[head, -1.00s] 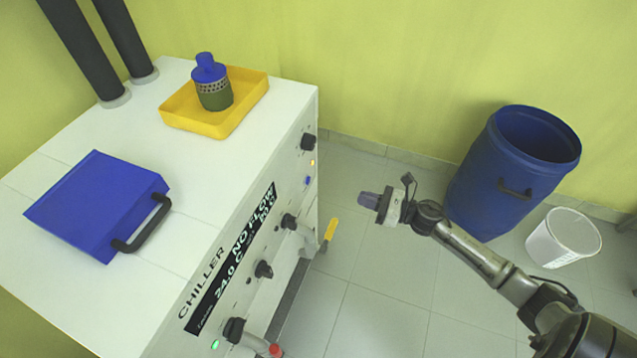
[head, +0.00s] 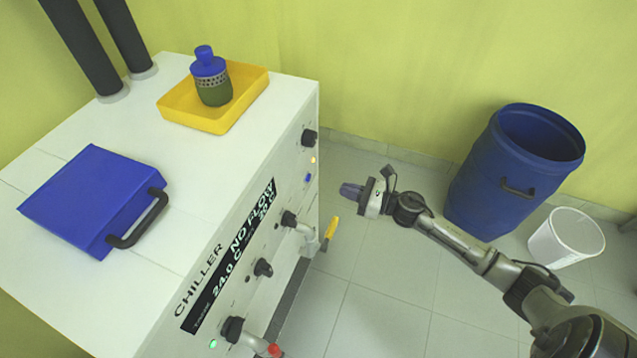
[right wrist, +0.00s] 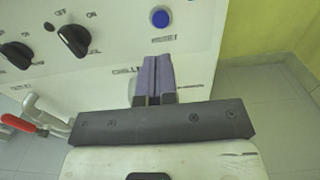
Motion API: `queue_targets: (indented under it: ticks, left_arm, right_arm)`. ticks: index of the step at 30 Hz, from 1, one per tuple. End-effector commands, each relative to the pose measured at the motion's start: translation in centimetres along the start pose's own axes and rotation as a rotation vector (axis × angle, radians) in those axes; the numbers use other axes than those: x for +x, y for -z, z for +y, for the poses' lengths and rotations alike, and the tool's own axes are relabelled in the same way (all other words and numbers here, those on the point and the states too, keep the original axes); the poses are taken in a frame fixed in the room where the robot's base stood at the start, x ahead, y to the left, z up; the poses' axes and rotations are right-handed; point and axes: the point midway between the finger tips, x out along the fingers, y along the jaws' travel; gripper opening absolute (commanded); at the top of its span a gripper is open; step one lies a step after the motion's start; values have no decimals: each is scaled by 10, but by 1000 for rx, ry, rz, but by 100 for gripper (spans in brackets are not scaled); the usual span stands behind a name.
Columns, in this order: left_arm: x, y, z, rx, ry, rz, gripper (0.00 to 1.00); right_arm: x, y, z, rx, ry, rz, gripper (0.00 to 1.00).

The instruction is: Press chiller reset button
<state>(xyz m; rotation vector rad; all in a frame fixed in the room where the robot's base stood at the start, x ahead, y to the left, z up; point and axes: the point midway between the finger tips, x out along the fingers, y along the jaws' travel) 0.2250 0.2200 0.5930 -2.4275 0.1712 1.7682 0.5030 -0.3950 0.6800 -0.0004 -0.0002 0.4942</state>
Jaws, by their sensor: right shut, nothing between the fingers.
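The chiller (head: 150,240) is a white cabinet at the left of the head view. Its front panel faces right, with a display reading "NO FLOW" and 24.0 C. A small blue button (head: 308,178) sits on that panel below a lit amber lamp (head: 313,160). In the right wrist view the round blue button (right wrist: 160,18) is above the fingertips, with a label too blurred to read beneath it. My right gripper (head: 350,191) is shut and empty, pointing at the panel, apart from the button to its right. Its purple fingers (right wrist: 157,78) lie together. My left gripper is out of view.
Black knobs (head: 309,137) and valves with yellow (head: 331,230) and red (head: 273,349) handles stick out from the panel. A yellow tray (head: 175,115) with a bottle and a blue lidded case (head: 85,200) sit on top. A blue barrel (head: 490,190) and white bucket (head: 545,245) stand right.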

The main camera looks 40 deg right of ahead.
Motion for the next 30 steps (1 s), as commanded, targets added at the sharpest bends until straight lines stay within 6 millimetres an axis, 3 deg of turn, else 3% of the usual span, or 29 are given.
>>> queue_targets:
  ticks: [6,13,21,30]
  left_arm:
    - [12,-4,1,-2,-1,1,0]
    - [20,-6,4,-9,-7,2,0]
    - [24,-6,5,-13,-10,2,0]
    - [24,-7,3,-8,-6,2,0]
  right_arm:
    - [41,1,-1,-2,0,-2,0]
    - [69,1,-1,-2,0,-1,0]
    - [84,0,0,1,1,0,0]
    - [86,0,0,1,1,0,0]
